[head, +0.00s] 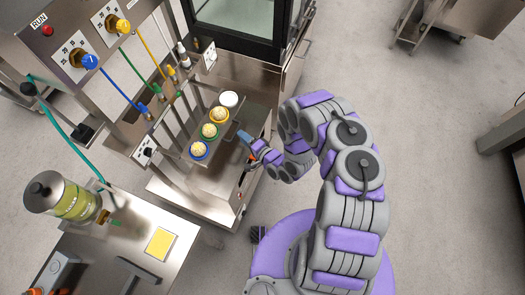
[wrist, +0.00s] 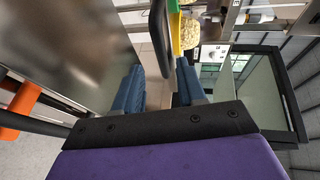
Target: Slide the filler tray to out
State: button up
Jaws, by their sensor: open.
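The filler tray (head: 229,133) is a grey metal plate beneath the filler nozzles in the head view. It holds a row of small cups: a blue-rimmed cup (head: 199,150), a green-rimmed cup (head: 209,130), an orange-rimmed cup (head: 219,115) and a white one (head: 229,99). My gripper (head: 249,141) is at the tray's right side, with blue fingertips pointing toward it. In the wrist view my gripper (wrist: 160,88) is open, and a dark curved bar (wrist: 158,40) stands between and beyond the fingers. I cannot tell whether they touch it.
The filler panel (head: 75,55) has knobs and coloured hoses at upper left. A glass-doored machine (head: 240,20) stands behind. A steel table (head: 125,245) with a canister (head: 70,200) and a yellow pad (head: 160,244) is at lower left.

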jog(key=v, duration=1.2)
jog(key=shift+s, duration=0.2)
jog(key=shift+d, duration=0.15)
